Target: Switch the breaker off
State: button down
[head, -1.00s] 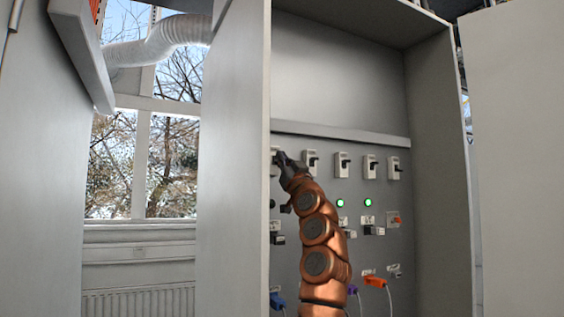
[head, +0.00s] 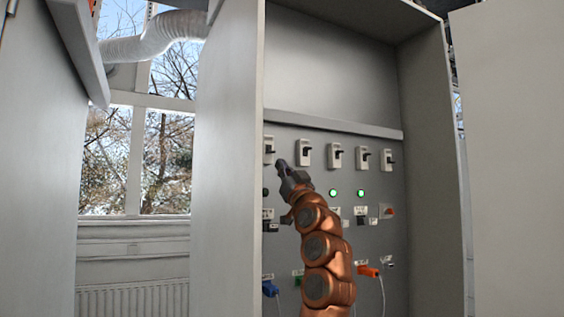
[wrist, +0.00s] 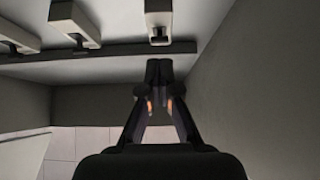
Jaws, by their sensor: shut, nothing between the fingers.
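A row of several white breakers with dark levers is on the grey panel inside the cabinet. In the head view, the leftmost breaker (head: 268,146) is partly cut off by the cabinet's side wall, and a second breaker (head: 304,157) is to its right. My gripper (head: 281,163) is shut and empty, its tip between and slightly below these two. In the wrist view, my shut gripper (wrist: 159,70) points toward the panel, apart from a breaker (wrist: 158,14) with a dark lever at the top edge. Whether the fingertips touch anything cannot be told.
An orange plug (head: 368,271) and a blue plug (head: 269,288) with cables are lower down. A ledge (head: 340,126) runs above the breakers. The cabinet's side walls (head: 432,180) enclose the panel.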

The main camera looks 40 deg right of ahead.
jog(key=shift+s+f+b, duration=0.2)
jog(key=shift+f+b, duration=0.1)
jog(key=shift+f, duration=0.8)
